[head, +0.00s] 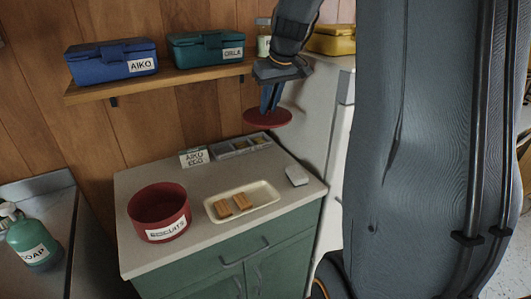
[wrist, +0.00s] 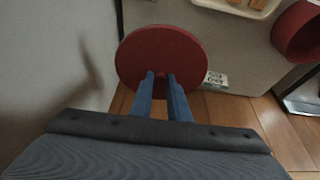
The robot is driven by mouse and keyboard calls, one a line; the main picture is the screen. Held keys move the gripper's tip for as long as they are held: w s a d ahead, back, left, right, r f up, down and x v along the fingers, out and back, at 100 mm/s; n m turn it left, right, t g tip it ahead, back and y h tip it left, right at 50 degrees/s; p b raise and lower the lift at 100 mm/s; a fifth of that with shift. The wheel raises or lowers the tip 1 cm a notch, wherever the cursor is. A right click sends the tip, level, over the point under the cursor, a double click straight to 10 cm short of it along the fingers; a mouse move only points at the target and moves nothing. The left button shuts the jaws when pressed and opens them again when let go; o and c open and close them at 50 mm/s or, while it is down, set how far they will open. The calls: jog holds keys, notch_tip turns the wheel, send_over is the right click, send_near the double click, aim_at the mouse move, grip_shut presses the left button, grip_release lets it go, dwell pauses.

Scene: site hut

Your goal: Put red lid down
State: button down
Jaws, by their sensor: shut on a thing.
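The red lid (head: 267,118) is a flat round disc held in the air above the back right of the green cabinet's pale top (head: 140,179). My gripper (head: 268,108) is shut on it from above. In the wrist view the lid (wrist: 160,50) shows between and beyond the two blue fingers of my gripper (wrist: 161,76). The lid looks roughly level and touches nothing but my fingers. An open red tin labelled BISCUITS (head: 160,212) stands at the front left of the cabinet top, well left of and below the lid.
A cream tray (head: 266,205) with biscuits (head: 233,205) lies right of the tin. A grey sectioned box (head: 240,146), a card reading AIKO EGG (head: 194,157) and a small white item (head: 297,176) are nearby. The shelf (head: 180,83) holds a blue box (head: 110,62) and a teal box (head: 205,51).

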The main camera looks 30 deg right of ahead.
jog(key=shift+d+f+p, duration=0.1)
jog(key=shift+f+p, duration=1.15)
jog(key=shift+f, duration=6.4)
jog(key=shift+f+b, duration=0.35)
jog(key=shift+b, duration=0.2)
jog(key=c, duration=1.7)
grip_release()
jog(key=shift+r, duration=0.1)
